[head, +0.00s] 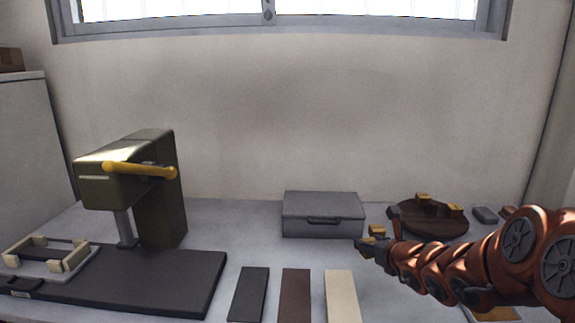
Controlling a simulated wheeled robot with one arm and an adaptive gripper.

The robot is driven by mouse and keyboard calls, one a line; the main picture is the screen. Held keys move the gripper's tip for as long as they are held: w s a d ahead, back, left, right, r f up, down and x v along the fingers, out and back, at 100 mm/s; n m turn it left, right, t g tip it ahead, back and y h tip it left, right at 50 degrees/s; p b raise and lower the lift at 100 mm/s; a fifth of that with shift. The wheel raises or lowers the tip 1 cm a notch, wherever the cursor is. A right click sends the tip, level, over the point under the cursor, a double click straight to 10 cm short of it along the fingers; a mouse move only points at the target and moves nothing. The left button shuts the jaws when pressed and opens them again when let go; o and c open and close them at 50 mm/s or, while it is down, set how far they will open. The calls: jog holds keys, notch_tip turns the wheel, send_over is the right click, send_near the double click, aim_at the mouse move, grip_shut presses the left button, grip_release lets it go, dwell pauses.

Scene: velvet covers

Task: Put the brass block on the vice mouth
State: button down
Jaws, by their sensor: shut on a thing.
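My gripper (370,245) reaches in from the right and is shut on a small brass block (377,231). The block is partly hidden by the fingers. The gripper is in front of the grey case's right end and left of a round brown stand (408,226), where other brass blocks (423,197) rest. A fixture with cream jaws around a dark gap (77,260), which looks like the vice, sits at the far left on a dark base. It is well apart from my gripper.
An olive press (158,205) with a yellow handle (140,170) stands behind the dark base board (150,285). A grey case (322,215) sits mid-table. Black (249,294), brown (295,295) and cream (342,296) strips lie in front. A small grey block (485,215) is at the right.

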jog(key=w+a+r+p, duration=0.1)
jog(key=a+r+p, duration=0.2)
jog(key=r+p, duration=1.1)
jog(key=shift+w+a+r+p, duration=0.2)
jog(key=shift+r+p, duration=0.1)
jog(key=shift+r, duration=0.2)
jog(key=shift+a, duration=0.1)
